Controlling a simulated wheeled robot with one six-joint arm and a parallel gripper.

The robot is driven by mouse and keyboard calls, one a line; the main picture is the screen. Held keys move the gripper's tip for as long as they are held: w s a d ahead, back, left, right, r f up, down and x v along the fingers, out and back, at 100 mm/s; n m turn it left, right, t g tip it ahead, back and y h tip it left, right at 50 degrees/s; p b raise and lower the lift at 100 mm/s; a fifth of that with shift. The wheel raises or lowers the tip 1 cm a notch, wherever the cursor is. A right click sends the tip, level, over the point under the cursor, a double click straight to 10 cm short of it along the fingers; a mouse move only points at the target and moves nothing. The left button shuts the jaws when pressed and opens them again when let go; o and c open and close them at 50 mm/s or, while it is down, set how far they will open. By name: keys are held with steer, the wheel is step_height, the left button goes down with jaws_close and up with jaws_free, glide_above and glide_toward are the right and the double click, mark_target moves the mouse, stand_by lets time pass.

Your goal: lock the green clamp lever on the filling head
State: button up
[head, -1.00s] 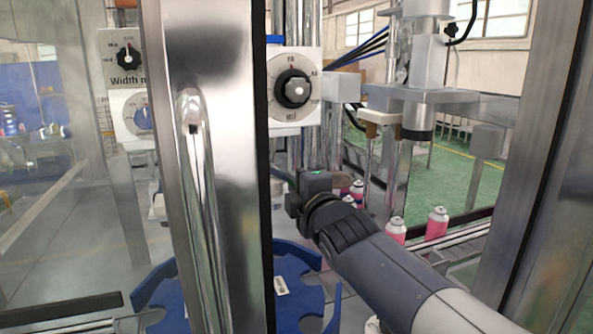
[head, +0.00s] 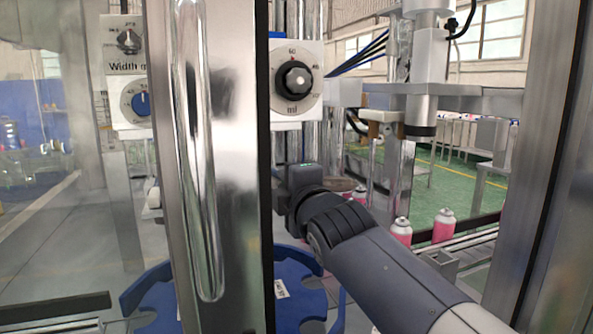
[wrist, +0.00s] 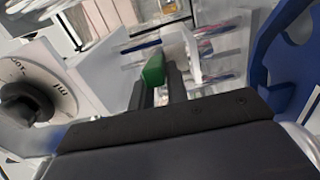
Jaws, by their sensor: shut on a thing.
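The green clamp lever (wrist: 153,69) shows in the wrist view between the dark fingers of my gripper (wrist: 157,90). My gripper is shut on it. Part of the lever is hidden by the fingers, and I cannot tell whether it is locked. In the head view, my wrist is behind the steel door post, and the fingertips and the lever are hidden there.
The steel door post with its long handle (head: 205,150) stands close in front. A dial marked ml (head: 294,80) is above my wrist. A blue notched plate (head: 305,300) lies below. Pink cans (head: 443,226) stand on a conveyor at right.

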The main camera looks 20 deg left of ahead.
steer(key=shift+a+f+b, duration=0.15)
steer(key=shift+f+b, duration=0.05)
steer(key=shift+b, duration=0.4)
steer(key=shift+s+a+b, duration=0.25)
steer(key=shift+s+b, duration=0.05)
steer(key=shift+b, duration=0.6)
steer(key=shift+s+a+b, duration=0.2)
steer(key=shift+a+b, duration=0.05)
steer(key=shift+b, duration=0.6)
steer(key=shift+s+a+b, duration=0.25)
steer(key=shift+b, duration=0.7)
steer(key=shift+r, duration=0.15)
steer(key=o, duration=0.8)
steer(key=shift+s, duration=0.1)
steer(key=shift+b+v, duration=0.55)
steer(key=shift+v, duration=2.7)
